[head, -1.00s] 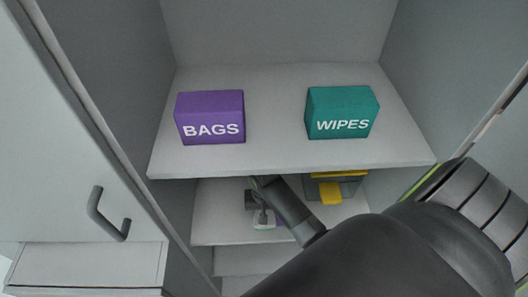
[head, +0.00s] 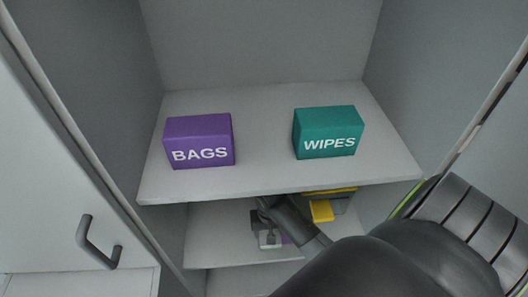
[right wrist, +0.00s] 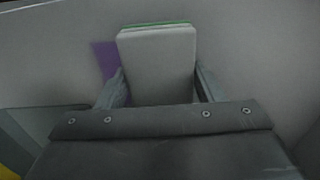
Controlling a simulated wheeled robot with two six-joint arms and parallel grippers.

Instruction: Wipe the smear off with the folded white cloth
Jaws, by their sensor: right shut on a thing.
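The folded white cloth (right wrist: 158,62), with a green edge, is between the fingers of my right gripper (right wrist: 160,88), which is shut on it. In the head view my right gripper (head: 268,230) reaches into the lower shelf space, with the cloth (head: 270,246) small at its tip. The purple smear (right wrist: 104,58) shows on the pale surface just left of the cloth in the right wrist view; the cloth and gripper may hide part of it. A little purple also shows beside the cloth in the head view. My left gripper is not in view.
A purple BAGS box (head: 199,142) and a teal WIPES box (head: 328,133) stand on the upper shelf (head: 265,172). A dark grey and yellow object (head: 322,210) sits right of my gripper on the lower shelf (head: 215,240). A cabinet door with a handle (head: 98,243) is at left.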

